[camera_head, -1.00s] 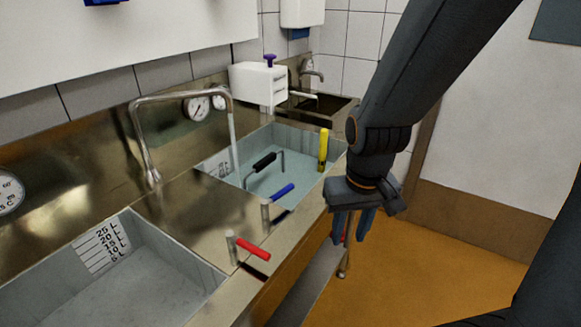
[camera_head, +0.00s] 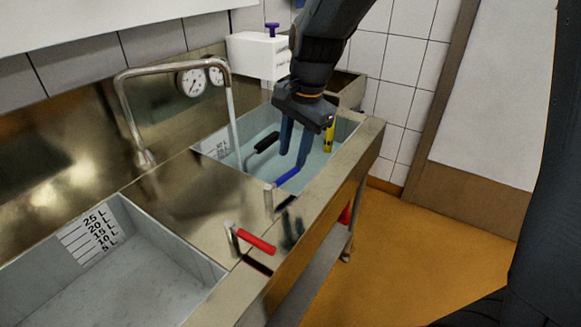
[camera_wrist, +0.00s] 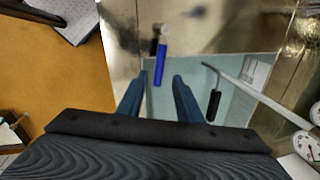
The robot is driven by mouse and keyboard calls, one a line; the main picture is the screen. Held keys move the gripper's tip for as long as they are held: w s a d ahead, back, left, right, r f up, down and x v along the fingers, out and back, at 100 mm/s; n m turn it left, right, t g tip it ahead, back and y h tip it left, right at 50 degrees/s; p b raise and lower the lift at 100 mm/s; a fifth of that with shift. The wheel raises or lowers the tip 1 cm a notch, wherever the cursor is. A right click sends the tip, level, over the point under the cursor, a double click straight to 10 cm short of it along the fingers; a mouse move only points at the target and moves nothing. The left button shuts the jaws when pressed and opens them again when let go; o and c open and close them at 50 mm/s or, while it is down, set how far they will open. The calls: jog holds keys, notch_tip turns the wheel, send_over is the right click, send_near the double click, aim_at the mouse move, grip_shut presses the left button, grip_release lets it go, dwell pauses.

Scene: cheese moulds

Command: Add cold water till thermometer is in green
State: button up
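The red tap handle (camera_head: 256,243) is nearer, on the same ledge. My gripper (camera_head: 293,157) is open and empty, above the right basin and close to the blue handle. In the wrist view the open fingers (camera_wrist: 160,78) appear on either side of the blue handle's end; contact cannot be told. The spout (camera_head: 229,100) points down into the right basin (camera_head: 357,124), which holds water. Dial gauges (camera_head: 192,82) are on the back wall; their readings are too small.
A black-handled tool (camera_head: 263,144) and a yellow item (camera_head: 329,137) are in the right basin. The left basin (camera_head: 150,270) has a litre scale (camera_head: 91,236) and looks empty. A white box (camera_head: 254,54) stands behind. The floor at right is clear.

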aim_at(289, 173)
jog(key=shift+w+a+f+p, duration=0.1)
jog(key=shift+f, duration=0.8)
jog(key=shift+w+a+f+p, duration=0.1)
jog(key=shift+w+a+f, duration=0.05)
jog(key=shift+f, duration=0.8)
jog(key=shift+w+a+f+p, duration=0.1)
jog(key=shift+f, duration=0.8)
grip_shut()
